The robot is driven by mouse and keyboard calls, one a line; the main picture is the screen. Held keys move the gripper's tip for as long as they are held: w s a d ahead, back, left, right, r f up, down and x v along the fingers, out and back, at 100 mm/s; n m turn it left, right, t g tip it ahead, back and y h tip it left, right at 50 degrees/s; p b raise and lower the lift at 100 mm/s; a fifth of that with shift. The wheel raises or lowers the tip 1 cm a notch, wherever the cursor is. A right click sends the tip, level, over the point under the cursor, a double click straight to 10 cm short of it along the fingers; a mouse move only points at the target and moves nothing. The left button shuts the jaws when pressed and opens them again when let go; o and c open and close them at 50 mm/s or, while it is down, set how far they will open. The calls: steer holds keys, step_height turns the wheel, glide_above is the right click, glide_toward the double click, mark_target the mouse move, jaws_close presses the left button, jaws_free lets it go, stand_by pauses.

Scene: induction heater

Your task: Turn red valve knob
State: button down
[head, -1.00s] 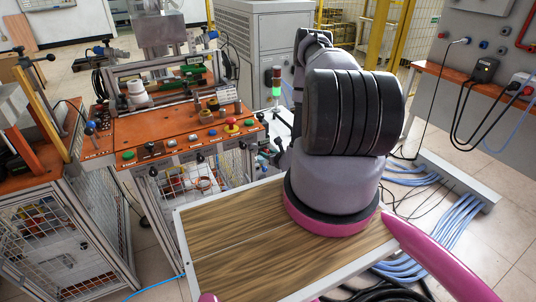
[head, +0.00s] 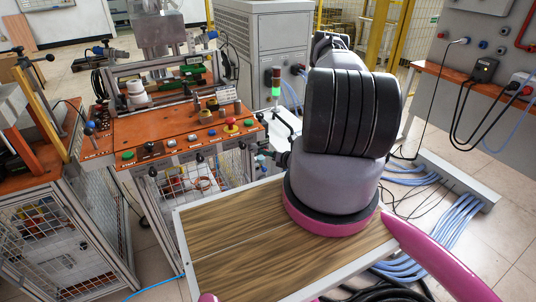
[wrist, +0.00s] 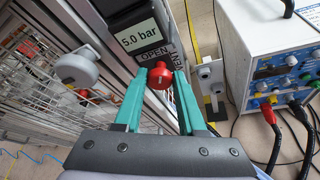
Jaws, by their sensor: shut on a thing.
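The red valve knob (wrist: 158,76) is in the upper middle of the wrist view, just below the "OPEN" label (wrist: 151,55). My gripper (wrist: 159,85) has its two teal fingers on either side of the knob, shut on it. A display reading "5.0 bar" (wrist: 139,38) is directly above the label. In the head view my arm covers much of the right middle, and I cannot make out the knob or my gripper there.
A white instrument box (wrist: 270,65) with red and black cables stands at right. In the head view, the orange-topped workstation (head: 150,128) is at left and blue cables (head: 440,235) lie on the floor.

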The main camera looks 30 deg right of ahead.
steer(key=m+t+y, duration=0.1)
steer(key=m, duration=0.2)
steer(key=m+t+y, duration=0.1)
steer(key=m, duration=0.2)
steer(key=f+m+y, duration=0.1)
steer(key=m+y, duration=0.1)
steer(key=m, duration=0.1)
steer(key=shift+d+m+t, duration=0.3)
steer(key=shift+t, duration=0.1)
stand_by(0.4)
steer(key=c, duration=0.5)
jaws_free()
steer(key=shift+r, duration=0.1)
